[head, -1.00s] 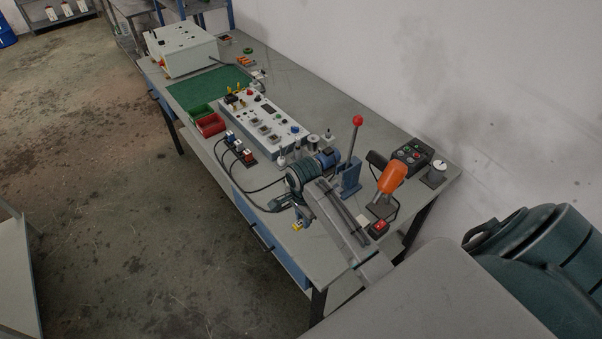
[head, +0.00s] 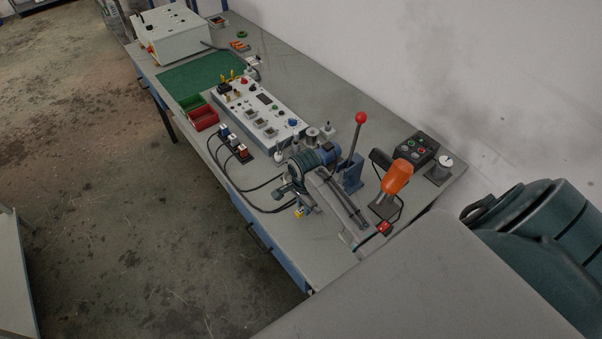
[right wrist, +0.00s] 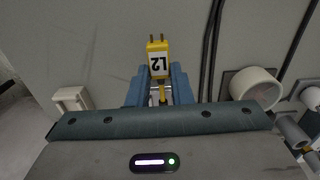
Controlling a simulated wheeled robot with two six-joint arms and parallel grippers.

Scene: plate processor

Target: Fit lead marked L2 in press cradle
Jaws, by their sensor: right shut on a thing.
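My right gripper (head: 296,203) is shut on a yellow lead plug (head: 299,212) and holds it over the front part of the bench. In the right wrist view the plug (right wrist: 158,60) has a white label marked L2 and two metal pins pointing away from the blue fingers (right wrist: 159,92). The lever press (head: 351,176), with a blue body and a red knob, stands to the right of the gripper, beyond my wrist. I cannot make out its cradle, partly hidden by my arm. My left gripper is not in view.
A black holder (head: 240,156) with several plugs and black cables sits left of the gripper. A white control console (head: 262,117) stands behind it. An orange-handled device (head: 396,178) and a button box (head: 414,149) are at the right. The front bench strip is fairly clear.

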